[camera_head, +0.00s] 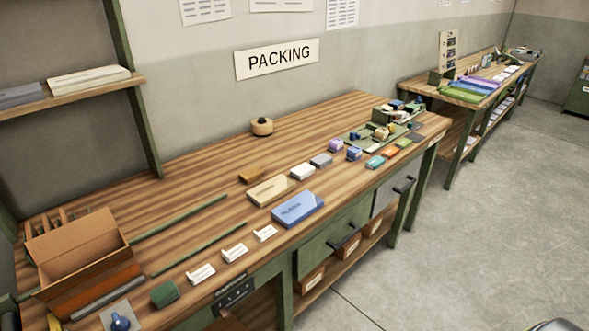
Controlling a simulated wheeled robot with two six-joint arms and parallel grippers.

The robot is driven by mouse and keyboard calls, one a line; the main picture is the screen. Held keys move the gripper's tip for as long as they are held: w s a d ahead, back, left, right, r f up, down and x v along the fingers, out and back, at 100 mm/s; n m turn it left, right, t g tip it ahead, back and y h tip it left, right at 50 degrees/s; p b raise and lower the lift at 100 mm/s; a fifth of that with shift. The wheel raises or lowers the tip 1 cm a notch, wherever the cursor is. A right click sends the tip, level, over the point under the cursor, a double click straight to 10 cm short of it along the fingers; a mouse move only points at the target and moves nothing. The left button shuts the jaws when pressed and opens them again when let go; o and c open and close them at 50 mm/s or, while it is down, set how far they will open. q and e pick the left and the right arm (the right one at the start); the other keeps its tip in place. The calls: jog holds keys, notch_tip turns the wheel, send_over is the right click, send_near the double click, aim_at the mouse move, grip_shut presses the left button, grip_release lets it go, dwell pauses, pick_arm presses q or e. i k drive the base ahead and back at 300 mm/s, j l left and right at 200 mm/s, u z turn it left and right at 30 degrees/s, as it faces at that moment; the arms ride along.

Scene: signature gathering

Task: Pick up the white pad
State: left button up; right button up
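A small white block (302,172), which looks like the white pad, lies on the wooden packing table (215,210). It sits just right of a flat beige box (271,190) and left of a grey block (321,160). Its top is uncovered and nothing holds it. Neither of my grippers can be made out in the head view.
A blue box (298,209) lies in front of the white block. Several white cards (201,274) line the front edge. An open cardboard box (78,247) stands at left, beside green strips (180,217). A cluttered green tray (366,135) is at right.

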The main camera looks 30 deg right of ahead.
aim_at(304, 171)
jog(key=i+l+u, duration=0.2)
jog(key=l, duration=0.55)
jog(key=i+l+u, duration=0.2)
jog(key=l, duration=0.55)
jog(key=l+u, duration=0.25)
jog(key=l, duration=0.5)
